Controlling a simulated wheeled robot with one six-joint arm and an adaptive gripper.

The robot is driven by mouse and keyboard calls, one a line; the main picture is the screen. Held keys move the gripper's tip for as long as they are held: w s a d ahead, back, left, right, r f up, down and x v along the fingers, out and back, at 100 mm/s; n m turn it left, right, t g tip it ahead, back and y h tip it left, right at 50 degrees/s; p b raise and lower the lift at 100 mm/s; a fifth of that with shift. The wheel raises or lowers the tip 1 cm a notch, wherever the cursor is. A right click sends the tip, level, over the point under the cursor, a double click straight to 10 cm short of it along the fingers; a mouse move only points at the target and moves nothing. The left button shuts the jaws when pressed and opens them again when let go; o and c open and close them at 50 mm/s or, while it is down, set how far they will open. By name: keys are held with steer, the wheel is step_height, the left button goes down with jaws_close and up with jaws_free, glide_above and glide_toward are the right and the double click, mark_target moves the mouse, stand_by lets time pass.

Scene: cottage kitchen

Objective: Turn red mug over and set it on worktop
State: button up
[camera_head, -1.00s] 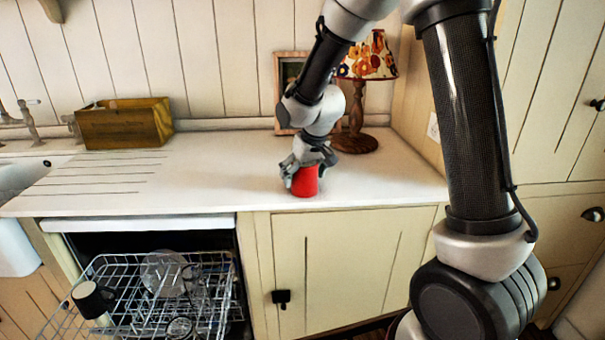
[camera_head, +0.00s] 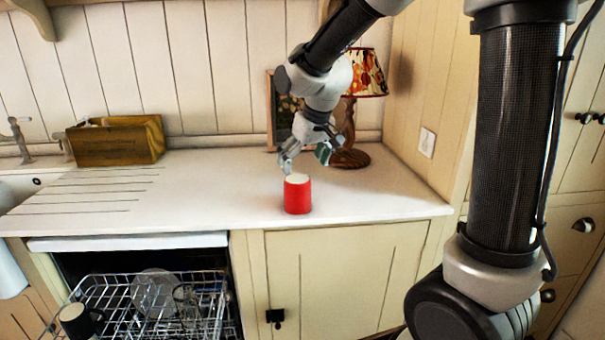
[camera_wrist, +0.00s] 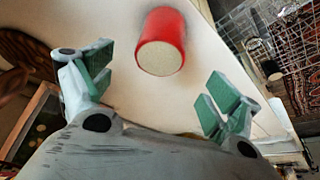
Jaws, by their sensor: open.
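The red mug (camera_head: 297,197) stands on the white worktop (camera_head: 225,190) near its front edge, above the cupboard door. A pale, flat-looking round face points up, and no handle shows. In the wrist view the red mug (camera_wrist: 165,22) lies beyond and between the spread fingers, its pale speckled end facing the camera. That end looks like a closed base. My gripper (camera_head: 306,157) is open and empty, above and slightly behind the mug, apart from it.
A lamp (camera_head: 366,75) and a picture frame (camera_head: 271,115) stand behind my gripper. A wooden box (camera_head: 115,142) is at the back left. An open dishwasher rack (camera_head: 150,305) with a dark mug (camera_head: 75,320) is below left. The worktop left of the red mug is clear.

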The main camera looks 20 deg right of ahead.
steer(key=shift+s+r, duration=0.15)
steer(key=shift+r, duration=0.2)
steer(key=s+d+r+m, duration=0.1)
steer(key=s+d, duration=0.3)
steer(key=s, duration=0.5)
steer(key=s+d+r+m, duration=0.1)
steer(key=s+d+r, duration=0.1)
steer(key=s+d, duration=0.3)
steer(key=s+d+r+h, duration=0.1)
steer(key=s+d, duration=0.4)
steer(key=s, duration=0.8)
steer(key=shift+r+m, duration=0.2)
steer(key=shift+m, duration=0.2)
steer(key=shift+o, duration=0.2)
steer(key=shift+d, duration=0.1)
